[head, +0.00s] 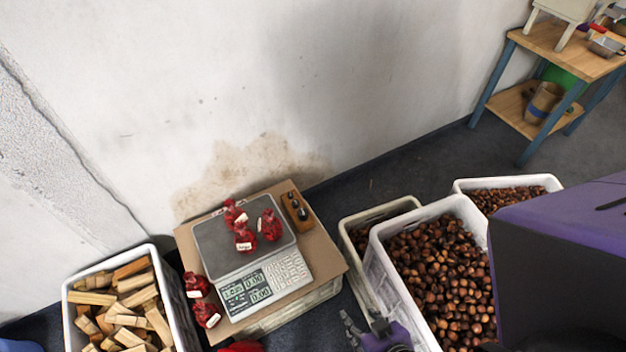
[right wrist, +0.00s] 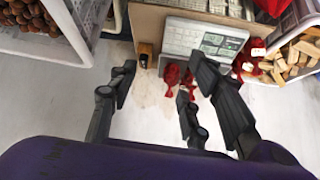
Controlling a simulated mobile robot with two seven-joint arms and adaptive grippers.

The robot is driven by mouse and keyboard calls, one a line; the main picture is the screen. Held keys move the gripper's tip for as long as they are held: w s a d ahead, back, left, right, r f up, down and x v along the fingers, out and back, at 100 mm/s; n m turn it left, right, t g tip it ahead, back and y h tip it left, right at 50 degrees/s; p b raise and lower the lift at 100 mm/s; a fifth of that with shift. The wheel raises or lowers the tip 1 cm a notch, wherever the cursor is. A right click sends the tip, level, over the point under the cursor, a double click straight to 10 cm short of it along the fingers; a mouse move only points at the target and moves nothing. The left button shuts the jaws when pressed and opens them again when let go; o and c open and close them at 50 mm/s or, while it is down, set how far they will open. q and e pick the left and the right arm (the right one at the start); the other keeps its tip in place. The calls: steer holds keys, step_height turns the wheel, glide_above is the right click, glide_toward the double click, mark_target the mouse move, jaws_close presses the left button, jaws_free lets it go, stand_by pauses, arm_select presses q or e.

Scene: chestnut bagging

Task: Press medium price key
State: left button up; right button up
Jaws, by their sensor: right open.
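The scale (head: 245,250) stands on a cardboard-topped box, with a grey pan, display panels (head: 247,287) and a pale keypad (head: 287,270). The key labels are too small to read, so I cannot tell which is the medium price key. Several red bags with white tags (head: 243,240) lie on the pan. My right gripper (head: 368,334) is at the bottom of the head view, right of and apart from the scale. In the right wrist view its spread fingers (right wrist: 160,82) are open and empty; the scale (right wrist: 190,36) shows beyond them.
More red bags (head: 206,314) lie left of the scale. A wood crate (head: 68,300) stands at left; chestnut crates (head: 385,265) stand at right. A small wooden block with dark knobs (head: 297,208) sits beside the pan. A wooden table (head: 560,45) is far right.

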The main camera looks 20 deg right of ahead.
steer(key=shift+w, duration=0.15)
jaws_close()
arm_select(q)
steer(key=shift+w+a, duration=0.1)
steer(key=shift+w, duration=0.05)
steer(key=shift+w+d+r, duration=0.1)
steer(key=shift+w+d, duration=0.05)
steer(key=shift+d, duration=0.1)
steer(key=shift+s+a, duration=0.25)
steer(key=shift+a, duration=0.05)
stand_by(0.3)
